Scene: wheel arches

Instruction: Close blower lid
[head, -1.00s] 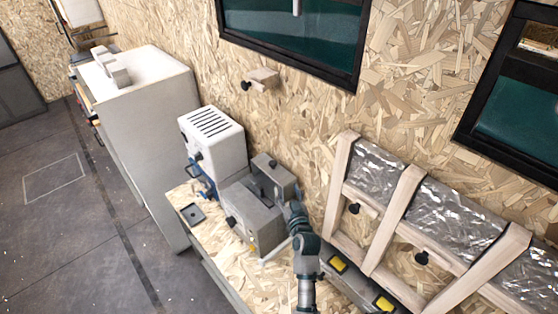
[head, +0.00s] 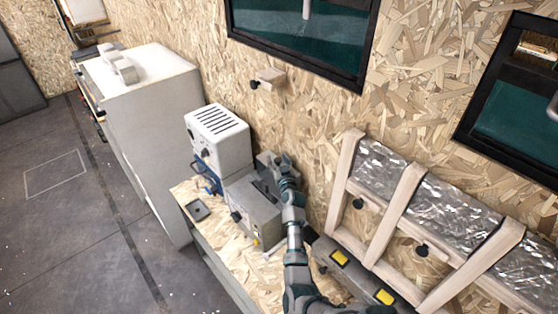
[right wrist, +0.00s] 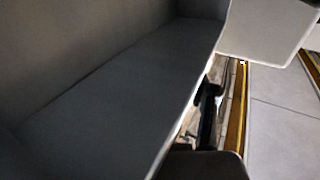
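The blower (head: 256,212) is a grey box on the wooden bench, beside a white vented unit. Its grey lid (head: 264,160) stands raised at the back of the box, and my arm covers much of it. My right gripper (head: 284,168) is at the right side of the lid, close to it; contact cannot be made out. Its fingers are too small and hidden to tell open from shut. In the right wrist view a large grey panel (right wrist: 110,90) fills the left, very close. My left gripper is not in view.
The white vented unit (head: 218,140) stands left of the blower. A black tray (head: 198,209) lies at the bench's left edge. A grey case with yellow latches (head: 340,257) and a wooden frame with foil panels (head: 415,200) are at right.

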